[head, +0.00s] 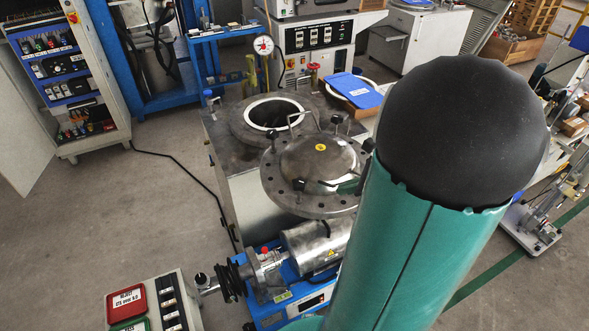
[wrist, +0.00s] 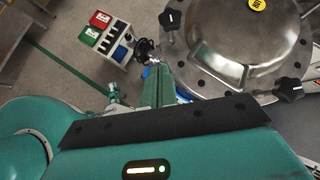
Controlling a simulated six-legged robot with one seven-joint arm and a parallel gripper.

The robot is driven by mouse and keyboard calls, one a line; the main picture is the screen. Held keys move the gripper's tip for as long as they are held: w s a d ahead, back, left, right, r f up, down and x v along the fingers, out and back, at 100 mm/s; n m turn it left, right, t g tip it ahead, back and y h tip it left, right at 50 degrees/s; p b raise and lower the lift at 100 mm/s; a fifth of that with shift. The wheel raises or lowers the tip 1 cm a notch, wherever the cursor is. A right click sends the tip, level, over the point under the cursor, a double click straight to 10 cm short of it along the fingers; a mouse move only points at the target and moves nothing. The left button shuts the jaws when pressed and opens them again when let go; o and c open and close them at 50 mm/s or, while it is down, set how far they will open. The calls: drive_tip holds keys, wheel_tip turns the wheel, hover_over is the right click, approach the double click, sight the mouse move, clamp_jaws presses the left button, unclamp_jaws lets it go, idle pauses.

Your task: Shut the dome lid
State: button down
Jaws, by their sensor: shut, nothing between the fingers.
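The dome lid (head: 312,160) is a round steel dome with a yellow sticker, a wide drilled flange and black knobs. It is swung aside in front of the steel vessel's round opening (head: 272,113), which is uncovered. The lid fills the upper right of the wrist view (wrist: 235,40), where a metal bracket handle (wrist: 218,68) shows on its dome. My gripper (wrist: 157,72) has its teal fingers together, empty, beside the left edge of the lid's flange in the wrist view. I cannot tell whether they touch it. My teal arm hides part of the lid's right side in the head view.
A motor on a blue base (head: 315,250) stands in front of the lid. A control box with red and green labels (head: 150,305) is at lower left. A pressure gauge (head: 263,45) and red valve (head: 313,68) stand behind the vessel. Floor to the left is clear except a cable.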

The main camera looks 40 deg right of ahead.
drive_tip(key=w+f, duration=0.2)
drive_tip(key=w, duration=0.1)
drive_tip(key=w+a+f+m, duration=0.1)
drive_tip(key=w+f, duration=0.1)
drive_tip(key=w, duration=0.1)
drive_tip(key=w+f+m, duration=0.1)
drive_tip(key=w+f, duration=0.1)
drive_tip(key=f, duration=0.1)
drive_tip(key=shift+w+a+f+t+h, duration=0.1)
drive_tip(key=shift+w+a+t+h, duration=0.2)
drive_tip(key=shift+w, duration=0.1)
drive_tip(key=shift+w+a, duration=0.1)
drive_tip(key=shift+w, duration=0.15)
drive_tip(key=shift+w+a, duration=0.1)
drive_tip(key=shift+w, duration=0.1)
